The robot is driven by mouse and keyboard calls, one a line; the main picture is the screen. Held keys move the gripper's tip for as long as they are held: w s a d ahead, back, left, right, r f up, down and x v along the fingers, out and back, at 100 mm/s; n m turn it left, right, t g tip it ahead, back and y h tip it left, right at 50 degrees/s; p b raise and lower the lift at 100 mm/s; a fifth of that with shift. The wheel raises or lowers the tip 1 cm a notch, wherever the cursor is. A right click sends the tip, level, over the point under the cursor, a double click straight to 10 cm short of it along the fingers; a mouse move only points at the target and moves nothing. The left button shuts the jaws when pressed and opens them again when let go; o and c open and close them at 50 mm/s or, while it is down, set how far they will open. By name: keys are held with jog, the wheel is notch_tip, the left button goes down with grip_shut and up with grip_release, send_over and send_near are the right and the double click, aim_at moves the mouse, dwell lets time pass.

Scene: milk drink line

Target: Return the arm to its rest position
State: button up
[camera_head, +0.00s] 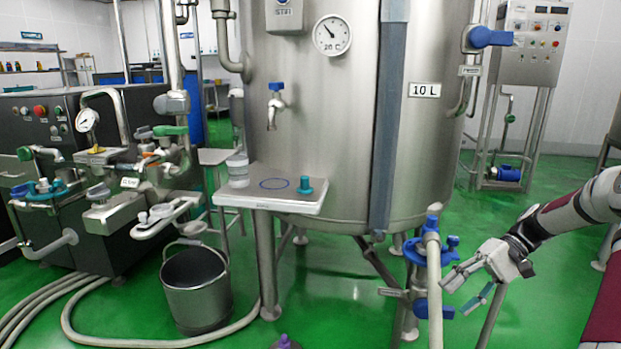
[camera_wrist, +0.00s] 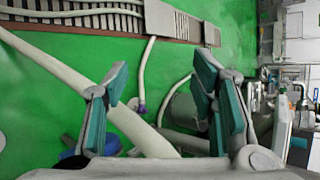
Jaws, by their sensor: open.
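My gripper (camera_head: 461,290) is at the lower right in the head view, at the end of my arm, which reaches in from the right edge. It is open and nothing shows between its fingers. It hangs just right of a pale hose (camera_head: 433,285) and a blue valve (camera_head: 416,250) under the tank; whether it touches the hose I cannot tell. In the wrist view the open fingers (camera_wrist: 165,110) have teal pads, with the pale hose (camera_wrist: 55,65) running behind them across the green floor.
A large steel tank (camera_head: 320,130) fills the middle. A small shelf (camera_head: 330,195) on its front bears a white container (camera_head: 238,170) and a teal item (camera_head: 305,186). A steel bucket (camera_head: 195,290) stands on the floor, left.

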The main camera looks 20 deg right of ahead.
jog(key=s+a+r+n+g+h, duration=0.15)
jog(key=a+r+h, duration=0.25)
jog(key=a+r, duration=0.5)
jog(key=s+a+r+n+g+h, duration=0.1)
jog(key=s+a+r+g+h, duration=0.3)
jog(key=a, duration=0.8)
jog(key=s+a+r+n+t+h, duration=0.1)
jog(key=s+a+t+h, duration=0.15)
jog(key=s+a, duration=0.45)
jog(key=s+a+r+n+t+h, duration=0.1)
jog(key=s+a+t, duration=0.2)
jog(key=s, duration=0.8)
notch_tip(320, 180, up, 34)
jog(key=t+p, duration=0.3)
jog(key=p, duration=2.9)
jog(key=shift+d+t+p, duration=0.3)
jog(key=shift+t+p, duration=0.1)
jog(key=shift+n+y, duration=0.25)
